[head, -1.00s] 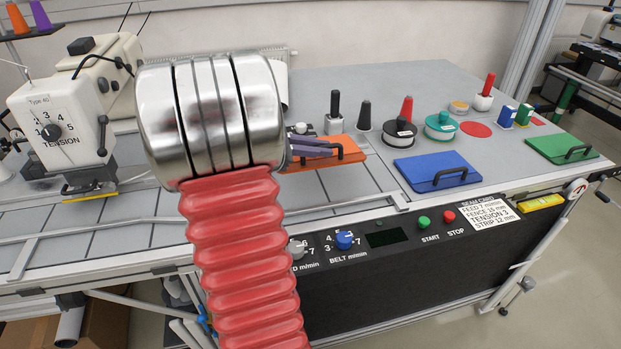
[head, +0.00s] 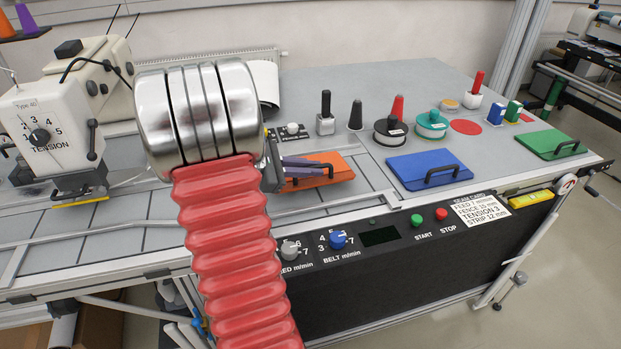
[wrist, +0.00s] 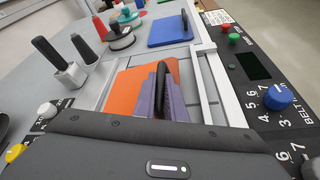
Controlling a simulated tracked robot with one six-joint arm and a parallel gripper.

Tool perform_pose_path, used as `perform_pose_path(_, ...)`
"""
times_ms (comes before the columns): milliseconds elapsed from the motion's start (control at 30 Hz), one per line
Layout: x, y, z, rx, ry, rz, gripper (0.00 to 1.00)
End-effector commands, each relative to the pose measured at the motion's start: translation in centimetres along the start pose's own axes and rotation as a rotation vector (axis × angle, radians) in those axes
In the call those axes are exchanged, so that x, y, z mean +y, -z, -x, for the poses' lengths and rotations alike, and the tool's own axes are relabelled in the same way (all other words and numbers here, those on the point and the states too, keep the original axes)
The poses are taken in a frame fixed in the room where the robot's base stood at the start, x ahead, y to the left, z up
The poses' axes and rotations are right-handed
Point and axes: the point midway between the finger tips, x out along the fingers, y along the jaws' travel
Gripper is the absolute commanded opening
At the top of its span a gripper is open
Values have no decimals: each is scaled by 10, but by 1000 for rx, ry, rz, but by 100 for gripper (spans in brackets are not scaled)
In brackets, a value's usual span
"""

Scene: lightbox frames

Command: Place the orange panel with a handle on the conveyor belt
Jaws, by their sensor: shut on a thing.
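The orange panel (head: 335,172) is at the grey slatted conveyor belt (head: 155,238), over its right part as seen in the head view. The orange panel also shows in the wrist view (wrist: 126,88), close to the front metal rail. My gripper (head: 308,164) is shut on its black handle; its purple-grey fingers stand either side of the handle (wrist: 163,75) in the wrist view. Part of the panel is hidden behind the fingers. I cannot tell whether its underside touches the belt.
A blue panel (head: 415,168) and a green panel (head: 548,142) lie to the right. Spools, cones and small bottles stand behind. A sewing machine (head: 50,130) stands at the left. The metal rail (wrist: 213,88) and control panel (head: 380,236) run along the front edge.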

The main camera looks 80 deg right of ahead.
Motion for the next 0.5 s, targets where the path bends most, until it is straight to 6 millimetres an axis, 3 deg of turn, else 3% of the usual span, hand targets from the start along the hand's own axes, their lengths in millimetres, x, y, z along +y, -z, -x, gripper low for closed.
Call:
perform_pose_path(300, -12, 30, -12, 1, 0, 3, 0)
perform_pose_path(500, -13, 31, -12, 2, -2, 2, 0)
